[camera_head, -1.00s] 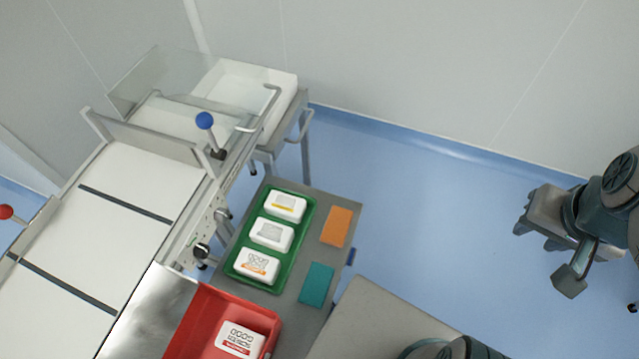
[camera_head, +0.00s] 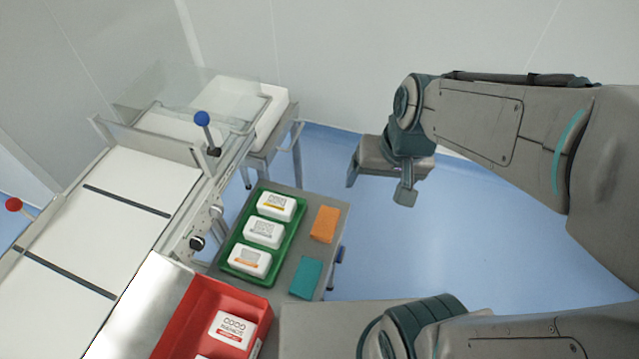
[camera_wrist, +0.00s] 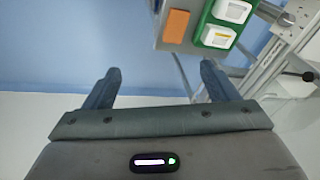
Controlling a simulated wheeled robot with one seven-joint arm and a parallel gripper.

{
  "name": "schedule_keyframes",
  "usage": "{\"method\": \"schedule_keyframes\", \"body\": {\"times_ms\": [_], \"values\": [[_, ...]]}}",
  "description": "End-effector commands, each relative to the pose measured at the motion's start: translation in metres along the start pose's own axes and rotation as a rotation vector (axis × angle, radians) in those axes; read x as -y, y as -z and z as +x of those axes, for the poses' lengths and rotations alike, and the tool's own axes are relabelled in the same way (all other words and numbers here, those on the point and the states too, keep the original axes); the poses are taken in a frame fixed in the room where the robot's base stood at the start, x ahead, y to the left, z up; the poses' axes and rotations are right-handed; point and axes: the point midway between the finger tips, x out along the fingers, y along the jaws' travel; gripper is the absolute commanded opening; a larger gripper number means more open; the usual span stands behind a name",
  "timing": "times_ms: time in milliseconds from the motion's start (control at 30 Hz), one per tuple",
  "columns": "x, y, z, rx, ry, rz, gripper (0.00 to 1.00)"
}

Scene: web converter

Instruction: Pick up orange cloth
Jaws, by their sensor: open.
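The orange cloth (camera_head: 325,224) is a small flat rectangle lying on the grey table (camera_head: 335,215), right of the green tray. It also shows in the wrist view (camera_wrist: 176,26), above and between my fingers. My gripper (camera_head: 372,178) is above and to the right of the cloth in the head view, over the blue floor and apart from it. Its two fingers are spread with nothing between them in the wrist view (camera_wrist: 160,85).
A teal cloth (camera_head: 306,277) lies near the orange one. The green tray (camera_head: 236,240) holds three white packs. A red bin (camera_head: 182,325) with white packs stands in front. The converter (camera_head: 130,210) with a blue-knobbed lever (camera_head: 203,119) fills the left. Blue floor is clear at right.

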Motion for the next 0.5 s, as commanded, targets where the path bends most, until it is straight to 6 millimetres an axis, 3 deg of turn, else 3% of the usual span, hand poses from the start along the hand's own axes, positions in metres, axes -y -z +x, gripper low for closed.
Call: {"method": "schedule_keyframes", "body": {"times_ms": [200, 500], "values": [[0.040, 0.021, 0.058, 0.100, 0.043, 0.093, 0.80], [0.070, 0.034, 0.139, 0.120, -0.065, 0.224, 0.80]]}}
